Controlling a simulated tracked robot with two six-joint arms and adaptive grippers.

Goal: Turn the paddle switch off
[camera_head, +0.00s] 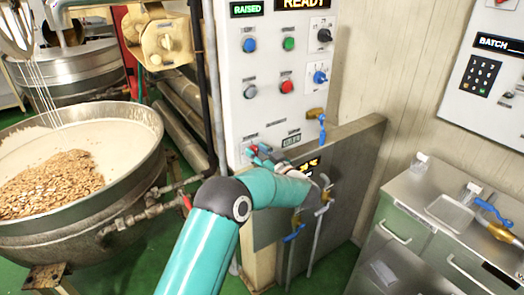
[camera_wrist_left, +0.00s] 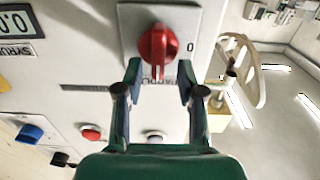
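A red rotary switch (camera_wrist_left: 158,44) sits on a light plate in the left wrist view, with its handle pointing down and a "0" mark to its right. The label beneath it is partly hidden by my gripper, so I cannot read it in full. My left gripper (camera_wrist_left: 160,76) is open, one finger on each side of the handle's lower end; I cannot tell whether either finger touches it. In the head view my left gripper (camera_head: 262,155) is at the lower part of the white control panel (camera_head: 262,115), with red (camera_head: 251,150) showing at its tip. My right gripper is not in view.
The panel carries other controls: a red button (camera_head: 287,86), a blue knob (camera_head: 320,77), a black knob (camera_head: 325,35). A steel kettle (camera_head: 130,205) of nuts stands left. Blue-handled valves (camera_head: 293,233) are below right. A counter (camera_head: 415,195) stands far right.

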